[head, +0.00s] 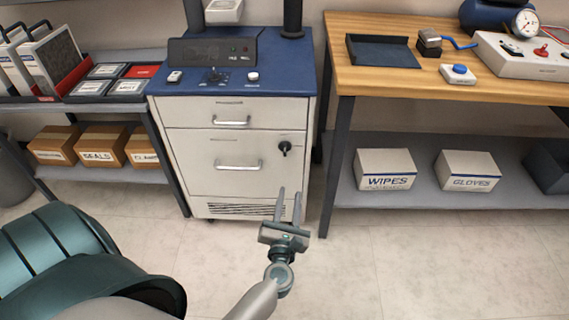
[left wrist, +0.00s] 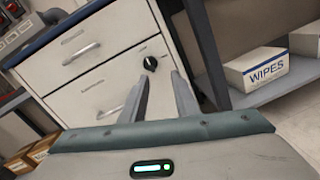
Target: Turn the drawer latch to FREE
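The drawer latch (head: 285,147) is a small black knob on the right side of the white cabinet's large lower drawer (head: 220,178). It also shows in the left wrist view (left wrist: 150,63), just beyond my fingertips. Any markings around it are too small to read. My left gripper (head: 289,192) is open and empty, below and in front of the latch and apart from it. In the left wrist view its two fingers (left wrist: 161,78) stand apart, with the latch above the gap between them. My right gripper is not in view.
The cabinet has a blue top (head: 300,70) with a control panel and an upper drawer (head: 236,112). A wooden workbench (head: 400,85) stands to the right, its lower shelf holding a WIPES box (head: 385,170) and a GLOVES box (head: 468,171). Shelving with cartons stands left. The floor in front is clear.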

